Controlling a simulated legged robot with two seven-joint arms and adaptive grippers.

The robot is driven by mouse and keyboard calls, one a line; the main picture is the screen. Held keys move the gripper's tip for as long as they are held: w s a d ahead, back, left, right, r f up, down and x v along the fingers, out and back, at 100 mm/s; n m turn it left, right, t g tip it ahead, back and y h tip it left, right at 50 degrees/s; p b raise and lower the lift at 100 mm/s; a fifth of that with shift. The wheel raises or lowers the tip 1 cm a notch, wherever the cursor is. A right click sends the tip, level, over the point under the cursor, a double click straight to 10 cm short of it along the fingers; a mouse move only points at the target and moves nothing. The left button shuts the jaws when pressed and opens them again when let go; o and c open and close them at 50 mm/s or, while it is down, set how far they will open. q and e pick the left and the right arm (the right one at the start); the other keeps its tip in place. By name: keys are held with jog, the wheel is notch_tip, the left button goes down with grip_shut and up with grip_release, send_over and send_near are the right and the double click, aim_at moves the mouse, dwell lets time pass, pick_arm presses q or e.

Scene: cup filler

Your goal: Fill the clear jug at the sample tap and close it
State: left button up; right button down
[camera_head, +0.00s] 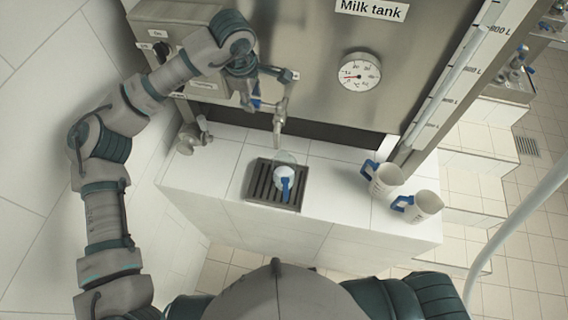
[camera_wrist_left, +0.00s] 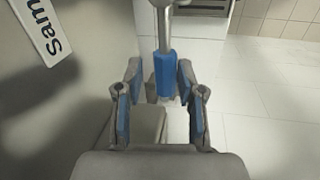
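The clear jug (camera_head: 286,160) stands on the dark drip tray (camera_head: 257,179) under the spout of the sample tap (camera_head: 279,130). Its blue handle faces the front, and its lower part looks white. My left gripper (camera_head: 257,98) is up at the tap's lever, in front of the tank. In the left wrist view the blue lever grip (camera_wrist_left: 166,72) lies between the two fingers of my left gripper (camera_wrist_left: 160,88). The fingers are apart, with a gap on each side of the lever. My right gripper is not in view.
Two pale jugs with blue handles, one farther back (camera_head: 386,179) and one nearer (camera_head: 424,206), stand at the right of the white tiled ledge (camera_head: 330,205). A metal valve (camera_head: 190,138) is at the left. A dial gauge (camera_head: 359,75) is on the milk tank.

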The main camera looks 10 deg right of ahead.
pick_arm(q)
jog(key=shift+o, duration=1)
jog(key=shift+w, duration=0.2)
jog(key=shift+w+f, duration=0.15)
jog(key=shift+s+r, duration=0.25)
jog(key=shift+r, duration=0.05)
jog(key=v, duration=1.1)
jog(key=shift+w, duration=0.3)
